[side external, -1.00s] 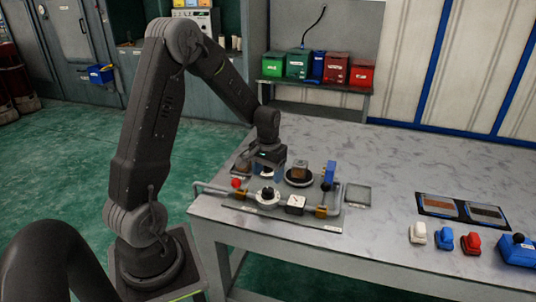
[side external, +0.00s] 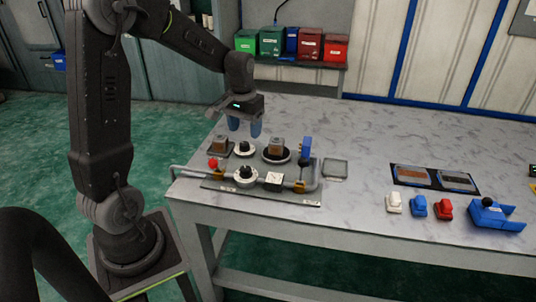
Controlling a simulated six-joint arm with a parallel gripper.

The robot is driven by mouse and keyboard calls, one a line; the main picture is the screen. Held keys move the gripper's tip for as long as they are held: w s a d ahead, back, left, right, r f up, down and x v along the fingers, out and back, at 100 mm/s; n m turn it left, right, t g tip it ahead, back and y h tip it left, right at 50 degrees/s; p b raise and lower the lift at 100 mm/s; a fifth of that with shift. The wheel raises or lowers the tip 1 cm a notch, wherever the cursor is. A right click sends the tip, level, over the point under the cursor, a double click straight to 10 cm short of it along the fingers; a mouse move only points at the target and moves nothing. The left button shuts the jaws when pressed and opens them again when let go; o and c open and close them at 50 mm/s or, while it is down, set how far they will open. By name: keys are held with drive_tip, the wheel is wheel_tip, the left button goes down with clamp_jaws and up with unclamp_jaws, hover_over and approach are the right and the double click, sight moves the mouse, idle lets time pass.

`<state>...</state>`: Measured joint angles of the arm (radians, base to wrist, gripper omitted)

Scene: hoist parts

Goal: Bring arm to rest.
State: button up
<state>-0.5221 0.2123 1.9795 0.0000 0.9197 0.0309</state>
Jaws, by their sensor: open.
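My gripper (side external: 244,127) is open above the back left of the hoist parts board (side external: 225,184) on the table. Its two blue-grey fingertips point down, and nothing shows between them. A brown block on a round black base (side external: 277,149) stands to the right, apart from the fingers.
A pipe with a red knob (side external: 213,163) and a blue upright part (side external: 306,150) edge the board. White (side external: 394,203), blue (side external: 418,207) and red (side external: 444,210) small parts lie right, near a blue device (side external: 492,213).

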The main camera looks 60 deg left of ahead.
drive_tip(key=s+d+r+m+t, duration=0.2)
drive_tip(key=s+d+r, duration=0.3)
drive_tip(key=s+d, duration=0.2)
drive_tip(key=s+d+r+m+t, duration=0.3)
drive_tip(key=s+d+r, duration=0.2)
drive_tip(key=d, duration=0.7)
drive_tip(key=s, duration=0.2)
drive_tip(key=shift+s+d+m, duration=0.25)
drive_tip(key=shift+s+m, duration=0.05)
drive_tip(key=shift+s, duration=0.1)
